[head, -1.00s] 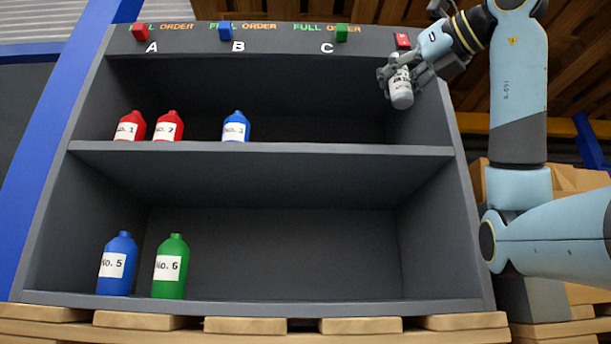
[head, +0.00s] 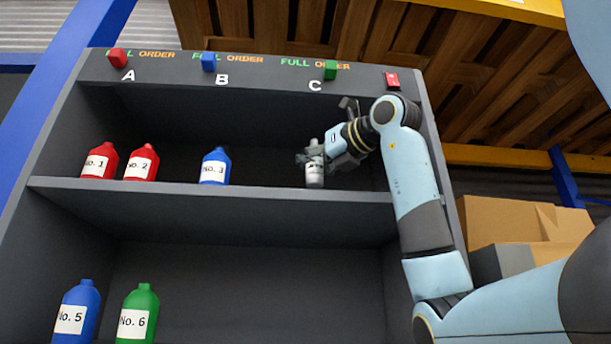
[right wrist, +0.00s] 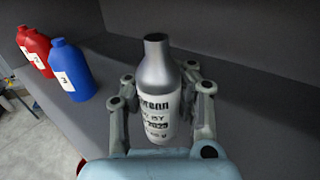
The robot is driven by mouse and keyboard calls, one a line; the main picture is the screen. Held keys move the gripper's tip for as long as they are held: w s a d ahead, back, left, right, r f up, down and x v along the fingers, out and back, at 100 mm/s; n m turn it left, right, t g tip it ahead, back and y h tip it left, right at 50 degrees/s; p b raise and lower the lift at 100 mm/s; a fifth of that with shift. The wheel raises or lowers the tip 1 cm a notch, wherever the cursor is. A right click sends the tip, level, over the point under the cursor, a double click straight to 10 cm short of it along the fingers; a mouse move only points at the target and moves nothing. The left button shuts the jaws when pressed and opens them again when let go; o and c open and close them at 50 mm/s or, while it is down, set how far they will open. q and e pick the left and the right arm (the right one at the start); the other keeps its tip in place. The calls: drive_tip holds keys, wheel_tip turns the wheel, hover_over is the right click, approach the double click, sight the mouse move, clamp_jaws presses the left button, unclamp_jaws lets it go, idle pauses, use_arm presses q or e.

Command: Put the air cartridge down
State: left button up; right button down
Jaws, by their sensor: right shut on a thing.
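The air cartridge is a small silver-grey bottle (head: 315,168) with a white printed label. It is upright at the right part of the upper shelf (head: 260,190), its base at or very near the shelf board; I cannot tell if it touches. My right gripper (head: 314,158) is shut around it from the right. In the right wrist view the cartridge (right wrist: 158,95) stands between the two fingers of the right gripper (right wrist: 160,100), its neck free above them. My left gripper is not in view.
Red bottles No. 1 (head: 99,162) and No. 2 (head: 141,163) and blue bottle No. 3 (head: 215,167) stand left on the upper shelf. Blue No. 5 (head: 77,312) and green No. 6 (head: 138,314) stand below. The shelf between No. 3 and the cartridge is clear.

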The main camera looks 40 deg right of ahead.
sight(307, 181)
drive_tip(key=f, duration=0.1)
drive_tip(key=w+f, duration=0.1)
drive_tip(key=f, duration=0.1)
drive_tip(key=shift+w+f, duration=0.15)
drive_tip(key=shift+s+d+f, duration=0.1)
drive_tip(key=shift+s+f, duration=0.05)
drive_tip(key=shift+s, duration=0.05)
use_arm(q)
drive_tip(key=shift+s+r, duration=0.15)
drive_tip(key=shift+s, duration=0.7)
use_arm(e)
drive_tip(key=shift+w+a+f, duration=0.1)
drive_tip(key=shift+a+f, duration=0.05)
drive_tip(key=shift+a, duration=0.05)
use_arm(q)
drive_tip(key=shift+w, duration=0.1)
use_arm(e)
drive_tip(key=c, duration=1.2)
unclamp_jaws()
